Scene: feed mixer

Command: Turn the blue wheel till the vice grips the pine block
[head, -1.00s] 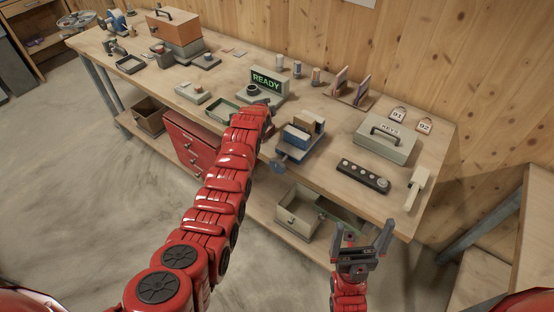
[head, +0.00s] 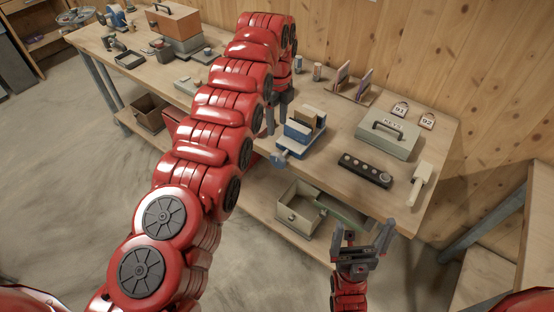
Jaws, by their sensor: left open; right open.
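The blue vice (head: 294,147) stands at the front edge of the workbench. The pine block (head: 304,119) sits upright at its jaws; I cannot tell whether the jaws touch it. The blue wheel (head: 279,160) is on the vice's front, over the bench edge. My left gripper (head: 277,122) is open and points down just left of the vice, above the wheel and apart from it. My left arm hides part of that gripper. My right gripper (head: 363,232) is open and empty, in front of the bench, low and right of the vice.
Card holders (head: 351,88) stand behind. An open drawer or bin (head: 297,209) is below. My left arm covers the middle of the bench.

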